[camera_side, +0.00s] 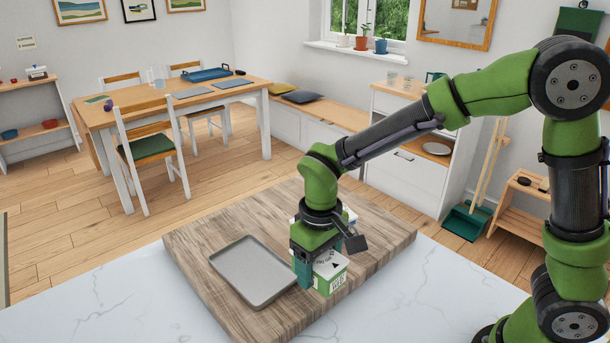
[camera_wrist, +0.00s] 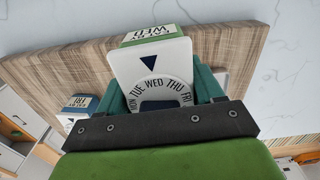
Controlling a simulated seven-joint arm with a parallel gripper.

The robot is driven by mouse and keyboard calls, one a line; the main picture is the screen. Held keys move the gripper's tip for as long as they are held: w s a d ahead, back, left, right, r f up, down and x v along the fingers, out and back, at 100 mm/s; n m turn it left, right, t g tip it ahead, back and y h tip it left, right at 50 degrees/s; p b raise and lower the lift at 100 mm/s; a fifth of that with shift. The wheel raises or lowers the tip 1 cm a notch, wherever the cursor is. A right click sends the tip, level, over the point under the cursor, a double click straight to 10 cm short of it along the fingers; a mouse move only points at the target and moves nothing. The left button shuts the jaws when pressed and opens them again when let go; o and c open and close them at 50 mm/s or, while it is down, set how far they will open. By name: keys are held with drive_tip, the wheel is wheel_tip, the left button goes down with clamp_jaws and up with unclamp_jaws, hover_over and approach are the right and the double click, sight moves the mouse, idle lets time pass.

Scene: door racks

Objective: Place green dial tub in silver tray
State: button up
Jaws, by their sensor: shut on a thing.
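The green dial tub (camera_side: 329,273) is a white-topped box with green sides and a day dial. In the wrist view the tub (camera_wrist: 151,68) shows its black triangle and weekday ring between my fingers. My gripper (camera_side: 317,277) points down and is shut on the tub, over the wooden board just right of the tray. I cannot tell whether the tub touches the board. The silver tray (camera_side: 252,271) is a shallow grey rectangle with rounded corners, lying empty on the board. The tray is not clearly visible in the wrist view.
A second dial tub with a blue side (camera_wrist: 78,103) stands on the board, mostly hidden behind my gripper in the side view. The wooden board (camera_side: 205,236) lies on a white marble counter (camera_side: 120,300). The board's left and front parts are clear.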

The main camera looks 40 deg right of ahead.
hover_over(253, 271)
drive_tip(key=shift+f, duration=2.4)
drive_tip(key=shift+f, duration=0.15)
drive_tip(key=o, duration=1.4)
drive_tip(key=shift+f, duration=0.1)
